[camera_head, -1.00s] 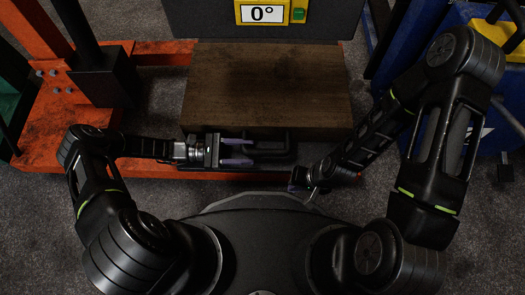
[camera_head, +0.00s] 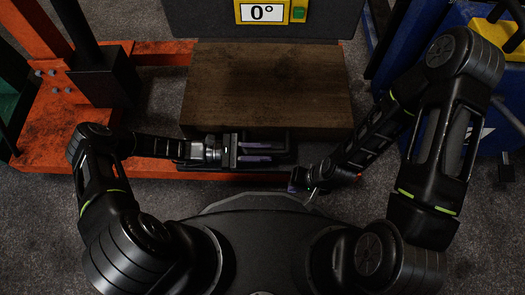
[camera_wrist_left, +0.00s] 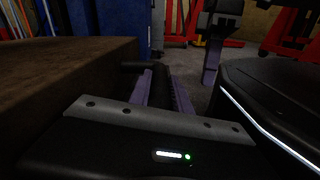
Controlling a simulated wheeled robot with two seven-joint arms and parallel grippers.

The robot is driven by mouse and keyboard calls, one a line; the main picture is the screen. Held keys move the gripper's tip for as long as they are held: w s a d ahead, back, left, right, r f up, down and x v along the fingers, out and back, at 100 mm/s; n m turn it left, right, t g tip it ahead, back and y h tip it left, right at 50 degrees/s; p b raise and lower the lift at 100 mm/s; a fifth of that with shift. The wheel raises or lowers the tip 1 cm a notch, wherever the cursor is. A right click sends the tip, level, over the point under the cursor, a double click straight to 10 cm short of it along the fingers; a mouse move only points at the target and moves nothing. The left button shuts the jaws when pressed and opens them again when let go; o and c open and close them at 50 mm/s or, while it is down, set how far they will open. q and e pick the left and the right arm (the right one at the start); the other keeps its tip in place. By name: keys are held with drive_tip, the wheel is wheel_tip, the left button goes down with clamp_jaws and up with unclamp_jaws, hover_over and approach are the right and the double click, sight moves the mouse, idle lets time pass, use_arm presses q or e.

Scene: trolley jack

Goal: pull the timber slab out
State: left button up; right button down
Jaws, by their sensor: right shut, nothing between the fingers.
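The brown timber slab (camera_head: 265,85) lies flat in front of the grey panel in the head view. Its dark side fills the left of the left wrist view (camera_wrist_left: 60,75). A black handle bar (camera_head: 287,142) runs along the slab's near edge. My left gripper (camera_head: 256,152) is at this bar, its purple fingers on either side. In the left wrist view the black bar (camera_wrist_left: 160,88) fills the gap between the fingers, so the gripper looks shut on it. My right gripper (camera_head: 296,184) is shut and empty, low and right of the handle, apart from the slab.
An orange steel frame (camera_head: 60,130) stands at left and passes behind the slab. A grey panel with a yellow display (camera_head: 263,13) reading 0° is at the back. Blue equipment (camera_head: 425,50) stands at right. Some grey floor is bare in front of the slab.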

use_arm(q)
clamp_jaws()
idle(0.9)
